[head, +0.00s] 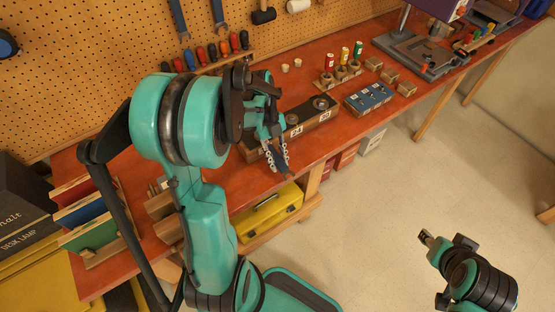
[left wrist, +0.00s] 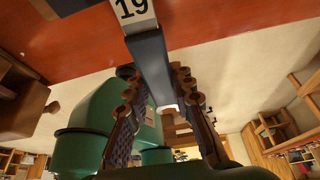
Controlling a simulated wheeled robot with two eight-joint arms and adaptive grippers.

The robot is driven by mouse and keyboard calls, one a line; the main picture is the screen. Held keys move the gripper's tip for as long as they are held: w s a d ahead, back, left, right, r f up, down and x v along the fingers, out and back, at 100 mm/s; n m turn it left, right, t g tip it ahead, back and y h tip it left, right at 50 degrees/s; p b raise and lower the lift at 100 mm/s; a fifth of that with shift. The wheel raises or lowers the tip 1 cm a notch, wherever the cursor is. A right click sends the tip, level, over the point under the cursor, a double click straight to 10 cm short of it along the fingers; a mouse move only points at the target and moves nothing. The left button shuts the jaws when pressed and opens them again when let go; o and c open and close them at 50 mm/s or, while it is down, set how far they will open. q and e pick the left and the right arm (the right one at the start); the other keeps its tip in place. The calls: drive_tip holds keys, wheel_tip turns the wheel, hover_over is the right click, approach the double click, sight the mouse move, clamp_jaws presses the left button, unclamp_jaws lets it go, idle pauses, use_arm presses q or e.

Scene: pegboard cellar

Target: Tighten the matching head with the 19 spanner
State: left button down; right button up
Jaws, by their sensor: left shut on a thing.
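My left gripper (head: 277,154) is over the front part of the red bench. In the left wrist view its fingers (left wrist: 160,108) are shut on a dark blue-grey bar, the spanner (left wrist: 150,62), with a white tag reading 19 at its far end. In the head view only a little of the spanner (head: 284,170) shows below the fingers. A long dark block with round bolt heads (head: 320,103) and white number tags lies behind the gripper; one tag appears to read 24. The arm hides its left part. My right gripper (head: 426,238) is over the floor, away from the bench; its jaws are too small to judge.
A blue block (head: 370,97) with small fittings and several wooden blocks stand right of the bolt block. Screwdrivers and blue spanners (head: 180,20) hang on the pegboard. A yellow toolbox (head: 268,212) sits below the bench. The floor at right is clear.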

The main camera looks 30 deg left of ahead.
use_arm(q)
drive_tip(key=shift+w+d, duration=0.1)
drive_tip(key=shift+w, duration=0.1)
idle(0.3)
drive_tip(key=shift+r+p, duration=2.45)
drive_tip(key=shift+r, duration=0.9)
drive_tip(key=c, duration=2.2)
unclamp_jaws()
clamp_jaws()
